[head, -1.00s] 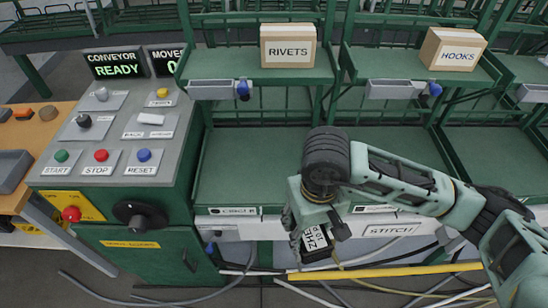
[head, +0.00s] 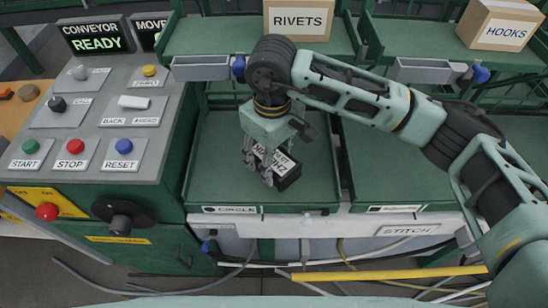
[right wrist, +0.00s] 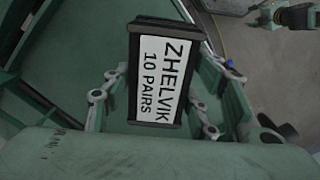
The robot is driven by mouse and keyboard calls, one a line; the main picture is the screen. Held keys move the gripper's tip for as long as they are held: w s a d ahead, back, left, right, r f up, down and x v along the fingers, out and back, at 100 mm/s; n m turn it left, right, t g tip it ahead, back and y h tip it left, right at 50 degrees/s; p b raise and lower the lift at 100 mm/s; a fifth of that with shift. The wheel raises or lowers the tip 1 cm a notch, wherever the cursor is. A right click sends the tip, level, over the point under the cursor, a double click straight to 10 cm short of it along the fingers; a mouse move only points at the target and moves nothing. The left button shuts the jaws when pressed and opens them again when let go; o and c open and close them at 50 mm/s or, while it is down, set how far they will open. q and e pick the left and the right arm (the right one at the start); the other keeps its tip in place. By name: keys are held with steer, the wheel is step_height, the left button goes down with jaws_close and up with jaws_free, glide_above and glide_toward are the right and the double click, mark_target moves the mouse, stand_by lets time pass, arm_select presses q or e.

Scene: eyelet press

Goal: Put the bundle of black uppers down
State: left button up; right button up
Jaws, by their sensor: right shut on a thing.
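The bundle of black uppers (head: 289,177) is a black block with a white label. In the right wrist view the bundle (right wrist: 156,75) reads "ZHELVIK 10 PAIRS" and sits between the fingers. My right gripper (head: 262,170) is shut on it, pointing down over the left green tray (head: 215,160) below the rivets shelf. The bundle is tilted in the head view. I cannot tell whether it touches the tray floor. My left gripper is not in view.
The control panel (head: 95,120) with coloured buttons stands left of the tray. A rivets box (head: 297,20) sits on the shelf above, and a hooks box (head: 498,24) is farther right. The tray to the right (head: 385,175) looks empty. Cables and a yellow bar (head: 390,276) lie below.

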mark_target(274, 164)
steer(key=shift+w+d+f, duration=0.1)
steer(key=shift+w+f, duration=0.25)
steer(key=shift+w, duration=0.3)
steer(key=shift+w+f, duration=0.15)
steer(key=shift+w, duration=0.1)
steer(key=shift+d+f, duration=0.1)
steer(key=shift+f, duration=0.2)
step_height(274, 164, down, 3)
steer(key=shift+f+p, duration=0.1)
steer(key=shift+p, duration=0.65)
steer(key=shift+f, duration=0.15)
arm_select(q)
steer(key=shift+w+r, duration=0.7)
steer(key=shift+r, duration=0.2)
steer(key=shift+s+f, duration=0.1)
arm_select(e)
steer(key=shift+f, duration=0.1)
